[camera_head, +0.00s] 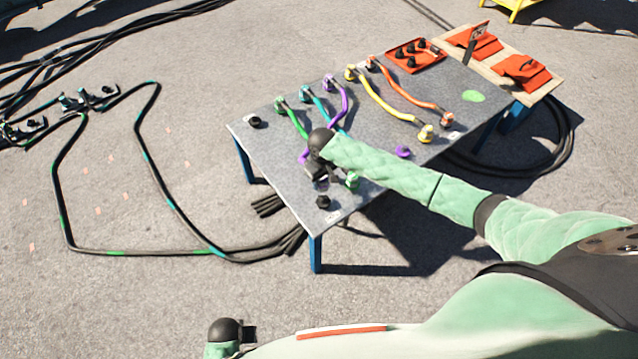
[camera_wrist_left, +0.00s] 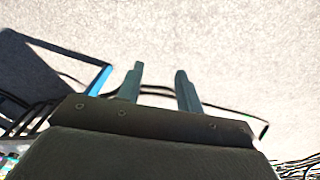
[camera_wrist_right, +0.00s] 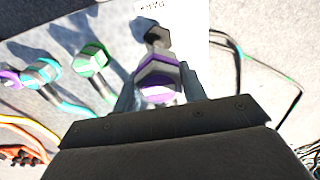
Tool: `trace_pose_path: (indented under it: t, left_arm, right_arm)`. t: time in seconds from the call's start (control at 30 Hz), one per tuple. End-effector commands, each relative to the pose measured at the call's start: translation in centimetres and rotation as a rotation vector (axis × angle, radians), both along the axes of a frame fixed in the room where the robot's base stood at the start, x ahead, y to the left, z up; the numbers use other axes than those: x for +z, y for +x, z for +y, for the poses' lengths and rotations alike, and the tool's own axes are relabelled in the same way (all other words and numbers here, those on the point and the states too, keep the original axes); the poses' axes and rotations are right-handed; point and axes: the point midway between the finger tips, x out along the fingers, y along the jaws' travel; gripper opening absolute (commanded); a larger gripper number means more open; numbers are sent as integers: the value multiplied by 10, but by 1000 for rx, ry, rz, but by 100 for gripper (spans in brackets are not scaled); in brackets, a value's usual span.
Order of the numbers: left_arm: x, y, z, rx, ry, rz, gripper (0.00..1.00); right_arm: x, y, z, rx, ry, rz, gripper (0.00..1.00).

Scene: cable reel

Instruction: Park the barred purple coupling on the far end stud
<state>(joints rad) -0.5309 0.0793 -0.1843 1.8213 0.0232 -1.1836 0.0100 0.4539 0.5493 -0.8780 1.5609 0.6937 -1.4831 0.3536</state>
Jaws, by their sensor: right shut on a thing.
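My right gripper (camera_wrist_right: 160,95) is shut on the purple coupling (camera_wrist_right: 158,80), which shows purple and white bands between the fingers. A dark stud (camera_wrist_right: 158,38) stands just beyond it, near a white label. I cannot tell whether they touch. In the head view my right gripper (camera_head: 320,178) is over the table's left part, and my wrist partly hides the coupling. One black stud (camera_head: 255,122) stands at the table's far left corner, another (camera_head: 323,202) at the near left corner. My left gripper (camera_wrist_left: 160,90) is open and empty, away from the table.
Green (camera_wrist_right: 92,60) and teal (camera_wrist_right: 42,75) couplings stand left of the held one in the right wrist view. Yellow (camera_head: 392,103) and orange (camera_head: 402,88) cables lie on the grey table (camera_head: 445,75). A red tray (camera_head: 415,55) sits at the back. Black cables lie on the ground.

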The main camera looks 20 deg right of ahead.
Motion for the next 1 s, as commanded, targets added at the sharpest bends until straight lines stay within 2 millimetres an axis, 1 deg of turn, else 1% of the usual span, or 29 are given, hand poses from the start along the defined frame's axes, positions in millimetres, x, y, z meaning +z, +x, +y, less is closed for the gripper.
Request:
trace_pose_path:
  t: [0.2, 0.37, 1.0]
  left_arm:
    - [5, 6, -2, 1, -5, -25, 36]
    - [15, 9, -3, 1, -7, -25, 36]
    - [75, 19, -9, 1, -17, -29, 36]
  right_arm:
    - [-1, 0, -2, -10, 0, -1, 14]
    - [-4, 0, -2, -11, 0, -1, 14]
    - [-17, 0, -2, -11, 0, -1, 14]
